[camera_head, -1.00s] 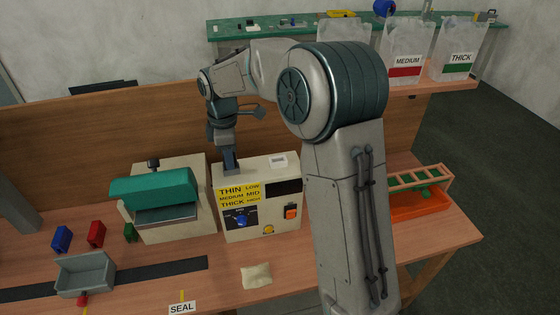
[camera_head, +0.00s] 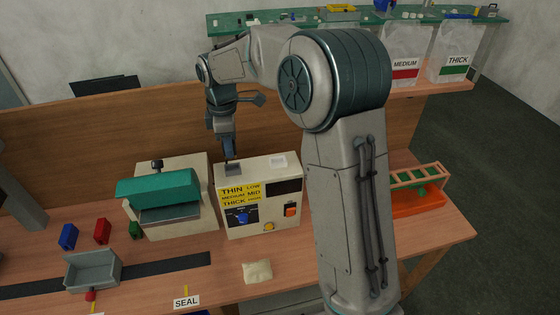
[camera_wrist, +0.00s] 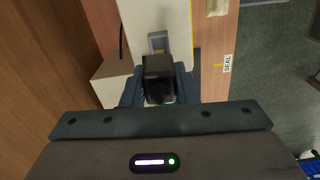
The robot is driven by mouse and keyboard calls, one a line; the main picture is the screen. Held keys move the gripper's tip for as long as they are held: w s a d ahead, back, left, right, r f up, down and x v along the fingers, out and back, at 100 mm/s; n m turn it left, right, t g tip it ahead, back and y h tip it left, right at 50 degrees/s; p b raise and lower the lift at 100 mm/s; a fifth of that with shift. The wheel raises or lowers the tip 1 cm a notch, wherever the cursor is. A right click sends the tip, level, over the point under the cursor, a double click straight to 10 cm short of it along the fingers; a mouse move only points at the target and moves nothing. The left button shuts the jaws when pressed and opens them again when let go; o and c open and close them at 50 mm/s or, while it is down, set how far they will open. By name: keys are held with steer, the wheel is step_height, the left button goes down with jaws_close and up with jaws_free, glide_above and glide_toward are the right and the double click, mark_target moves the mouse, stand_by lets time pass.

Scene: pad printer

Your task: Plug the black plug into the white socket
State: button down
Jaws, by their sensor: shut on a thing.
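The black plug (camera_wrist: 158,68) is between the fingers of my gripper (camera_wrist: 158,88) in the wrist view. My gripper is shut on it. In the head view my gripper (camera_head: 229,158) points down over the left part of the top of the cream control box (camera_head: 262,212). A grey square fitting (camera_head: 233,168) lies just below the fingertips and also shows beyond the plug in the wrist view (camera_wrist: 158,42). Whether the plug touches it cannot be told.
A sealing machine with a teal cover (camera_head: 157,188) stands left of the box. A wooden panel (camera_head: 60,150) rises behind. A small cream pouch (camera_head: 257,271) and a SEAL label (camera_head: 186,302) lie in front. A grey tray (camera_head: 93,270) stands at the left.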

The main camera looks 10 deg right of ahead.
steer(key=shift+n, duration=0.4)
steer(key=d, duration=0.4)
steer(key=d+f, duration=0.1)
steer(key=d, duration=0.8)
steer(key=shift+f, duration=0.8)
steer(key=shift+r, duration=0.1)
steer(key=shift+f+b, duration=0.4)
steer(key=shift+f, duration=0.45)
steer(key=shift+f+b, duration=0.3)
steer(key=shift+f, duration=0.25)
